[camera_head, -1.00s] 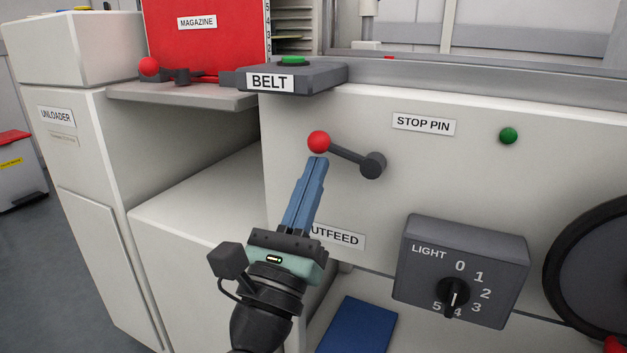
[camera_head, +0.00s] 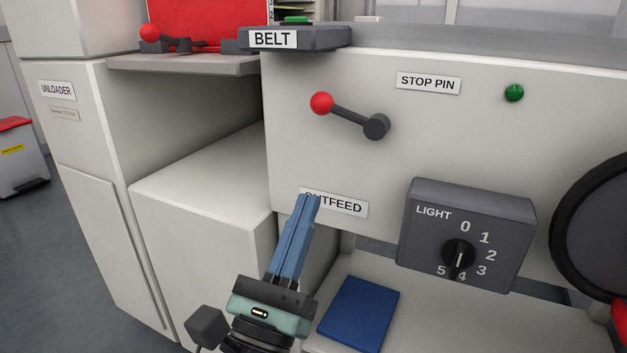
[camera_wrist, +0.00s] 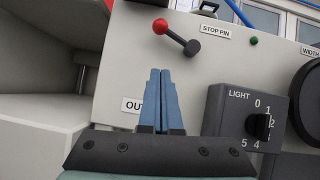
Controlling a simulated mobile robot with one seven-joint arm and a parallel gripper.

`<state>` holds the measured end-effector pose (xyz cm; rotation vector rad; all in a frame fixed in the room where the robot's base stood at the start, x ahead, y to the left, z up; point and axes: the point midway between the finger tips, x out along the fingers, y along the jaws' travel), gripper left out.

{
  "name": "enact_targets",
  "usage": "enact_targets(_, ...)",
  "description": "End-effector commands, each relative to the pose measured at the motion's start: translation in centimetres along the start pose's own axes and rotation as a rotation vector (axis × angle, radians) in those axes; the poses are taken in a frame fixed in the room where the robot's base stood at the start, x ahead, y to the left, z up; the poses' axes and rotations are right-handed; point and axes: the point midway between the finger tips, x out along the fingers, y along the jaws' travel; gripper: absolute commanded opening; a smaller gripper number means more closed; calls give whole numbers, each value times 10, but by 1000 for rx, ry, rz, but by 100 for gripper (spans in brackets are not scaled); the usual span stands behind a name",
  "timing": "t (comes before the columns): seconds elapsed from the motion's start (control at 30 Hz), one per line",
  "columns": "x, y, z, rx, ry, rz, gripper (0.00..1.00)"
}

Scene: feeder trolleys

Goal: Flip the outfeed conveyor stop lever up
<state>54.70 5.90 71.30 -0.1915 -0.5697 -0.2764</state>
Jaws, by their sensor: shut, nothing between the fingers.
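The stop lever is a dark arm with a red ball knob (camera_head: 321,103), on a dark round pivot (camera_head: 376,127) in the pale panel above the OUTFEED label (camera_head: 345,206). The arm points left and tilts upward from the pivot. In the wrist view the knob (camera_wrist: 160,26) is beyond my fingertips, clear of them. My gripper (camera_head: 308,200), with blue fingers, is shut and empty, below the lever and apart from it. Its fingertips cover part of the OUTFEED label.
The grey LIGHT selector box (camera_head: 468,235) juts from the panel at right. A BELT box (camera_head: 300,38) with a green button sits above. Another red-knobbed lever (camera_head: 150,33) is on the unloader shelf. A blue pad (camera_head: 360,312) lies below. The panel around the lever is clear.

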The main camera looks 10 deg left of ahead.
Motion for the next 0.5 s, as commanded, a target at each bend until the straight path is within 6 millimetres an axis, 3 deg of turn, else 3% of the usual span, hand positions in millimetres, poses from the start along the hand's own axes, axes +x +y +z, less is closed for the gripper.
enact_targets(0.2,-30,0,0,0,1,2,0)
enact_targets(0.5,-38,-1,1,2,-1,0,0)
